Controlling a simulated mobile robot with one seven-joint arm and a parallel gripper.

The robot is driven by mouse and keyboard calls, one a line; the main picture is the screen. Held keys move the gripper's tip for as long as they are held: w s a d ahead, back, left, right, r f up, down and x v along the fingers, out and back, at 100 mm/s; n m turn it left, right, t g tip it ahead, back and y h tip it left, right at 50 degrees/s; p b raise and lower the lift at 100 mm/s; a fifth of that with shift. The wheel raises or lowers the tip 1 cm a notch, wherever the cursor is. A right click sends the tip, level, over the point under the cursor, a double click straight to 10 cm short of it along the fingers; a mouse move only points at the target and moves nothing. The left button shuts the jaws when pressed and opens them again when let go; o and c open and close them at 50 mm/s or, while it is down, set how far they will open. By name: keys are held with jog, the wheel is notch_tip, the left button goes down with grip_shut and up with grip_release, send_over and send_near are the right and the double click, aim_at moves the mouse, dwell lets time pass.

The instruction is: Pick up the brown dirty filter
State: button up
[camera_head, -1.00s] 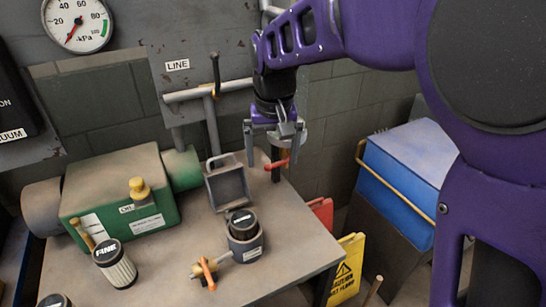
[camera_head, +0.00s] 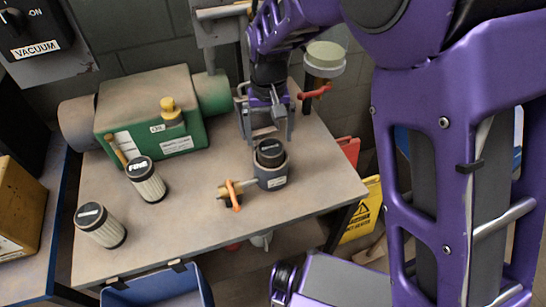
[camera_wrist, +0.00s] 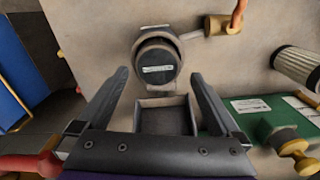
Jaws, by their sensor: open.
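A dark-capped filter (camera_head: 270,152) sits upright in a grey cup housing (camera_head: 272,180) on the table. Its pleats are hidden, so I cannot tell whether they are brown. My gripper (camera_head: 268,132) is open and empty, just behind the housing. In the wrist view the filter's cap (camera_wrist: 157,66) lies between and just beyond my open fingers (camera_wrist: 158,80), apart from them. Two pale pleated filters with black caps stand on the table at left: one marked FINE (camera_head: 146,182) and one nearer the front edge (camera_head: 100,226).
A brass fitting with an orange handle (camera_head: 234,194) projects left from the housing. A green machine (camera_head: 150,128) stands behind left. A small square grey bin (camera_wrist: 165,118) lies under my gripper. A blue bin (camera_head: 155,290) is below the front edge. The table's front middle is clear.

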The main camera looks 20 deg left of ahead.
aim_at(271, 147)
jog(key=shift+w+d+f, duration=0.1)
jog(key=shift+w+f, duration=0.05)
jog(key=shift+f, duration=2.55)
grip_shut()
